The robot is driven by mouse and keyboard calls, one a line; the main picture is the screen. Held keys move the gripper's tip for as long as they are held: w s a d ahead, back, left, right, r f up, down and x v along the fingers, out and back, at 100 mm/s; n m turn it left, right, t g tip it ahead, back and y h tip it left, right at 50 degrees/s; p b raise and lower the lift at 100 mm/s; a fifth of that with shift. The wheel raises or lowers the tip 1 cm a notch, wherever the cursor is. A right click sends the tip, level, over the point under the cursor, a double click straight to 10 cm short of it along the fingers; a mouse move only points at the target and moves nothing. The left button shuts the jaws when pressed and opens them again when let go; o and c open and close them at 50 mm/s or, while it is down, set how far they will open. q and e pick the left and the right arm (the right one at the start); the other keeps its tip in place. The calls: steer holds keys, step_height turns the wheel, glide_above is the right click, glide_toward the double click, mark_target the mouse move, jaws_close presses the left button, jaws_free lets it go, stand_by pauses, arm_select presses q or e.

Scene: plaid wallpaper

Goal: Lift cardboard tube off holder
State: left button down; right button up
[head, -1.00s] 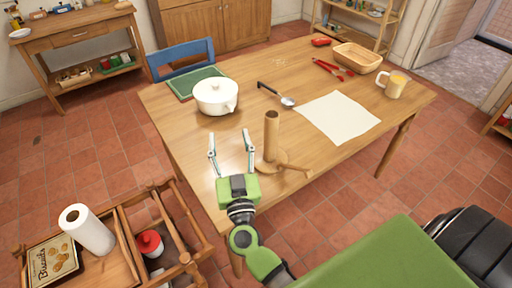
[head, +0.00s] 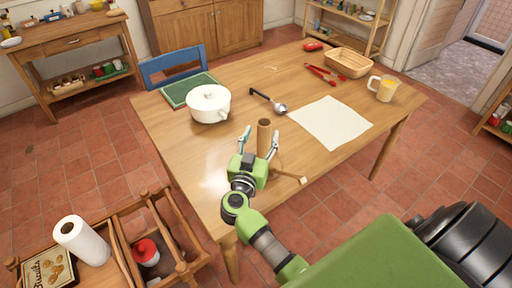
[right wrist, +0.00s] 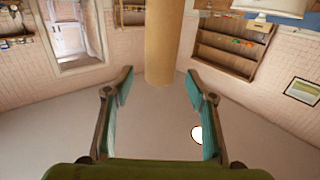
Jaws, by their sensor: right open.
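The brown cardboard tube (head: 264,137) stands upright on its wooden holder (head: 290,178) near the front edge of the table. Most of the holder is hidden behind my right gripper. My right gripper (head: 260,136) is open, with its fingers spread close to the tube. In the right wrist view the tube (right wrist: 164,45) lies ahead of and between the open fingers (right wrist: 160,85), and I see no finger touching it. My left gripper is not in view.
A cart with a paper towel roll (head: 82,242) stands at lower left.

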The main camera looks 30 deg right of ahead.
steer(key=x, duration=0.4)
steer(key=shift+w+d, duration=0.25)
steer(key=shift+d, duration=0.05)
steer(key=c, duration=1.2)
step_height(320, 180, up, 14)
steer(key=p, duration=1.8)
step_height(320, 180, up, 6)
glide_above(262, 131)
steer(key=x, duration=0.2)
steer(key=shift+d, duration=0.2)
